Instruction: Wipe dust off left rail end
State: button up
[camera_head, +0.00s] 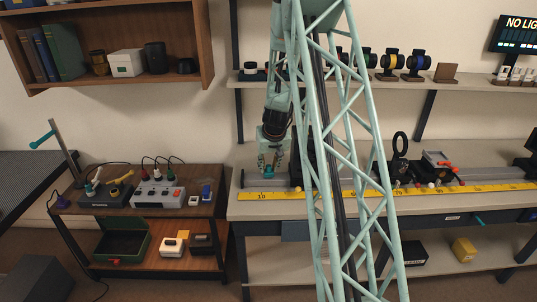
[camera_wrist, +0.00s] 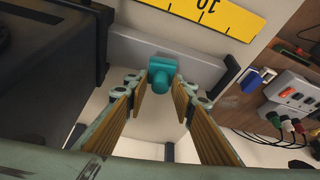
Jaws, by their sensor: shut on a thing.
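The grey rail (camera_head: 440,172) runs along the back of the bench behind the yellow ruler. Its left end (camera_head: 248,180) carries a dark end piece, which also shows in the wrist view (camera_wrist: 229,70). My gripper (camera_head: 271,168) is low over this left end, pointing down. In the wrist view, my gripper (camera_wrist: 161,86) has its two fingers on either side of a small teal piece (camera_wrist: 163,74) and is shut on it. The teal piece overlaps the grey rail (camera_wrist: 195,72) in that view; I cannot tell whether they touch. No dust can be made out.
The yellow ruler (camera_head: 285,195) lies along the bench front. A large dark block (camera_wrist: 45,50) stands close beside my gripper in the wrist view. Optical parts (camera_head: 400,160) sit farther right.

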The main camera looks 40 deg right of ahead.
aim_at(268, 176)
jog(key=shift+d+r, duration=0.1)
jog(key=shift+d, duration=0.05)
jog(key=shift+f+p, duration=0.2)
jog(key=shift+p, duration=0.1)
jog(key=shift+s+a+f+b, duration=0.15)
jog(key=shift+a+b, duration=0.15)
jog(key=shift+b, duration=0.15)
jog(key=s+a+b, duration=0.2)
jog(key=b, duration=0.1)
jog(key=shift+s+a, duration=0.1)
jog(key=shift+s, duration=0.15)
notch_tip(268, 176, up, 5)
jog(key=p, duration=0.3)
jog(key=shift+f, duration=0.2)
jog(key=shift+s+r+p, duration=0.1)
jog(key=shift+r+p, duration=1.6)
jog(key=shift+r, duration=0.25)
jog(key=shift+r, duration=0.1)
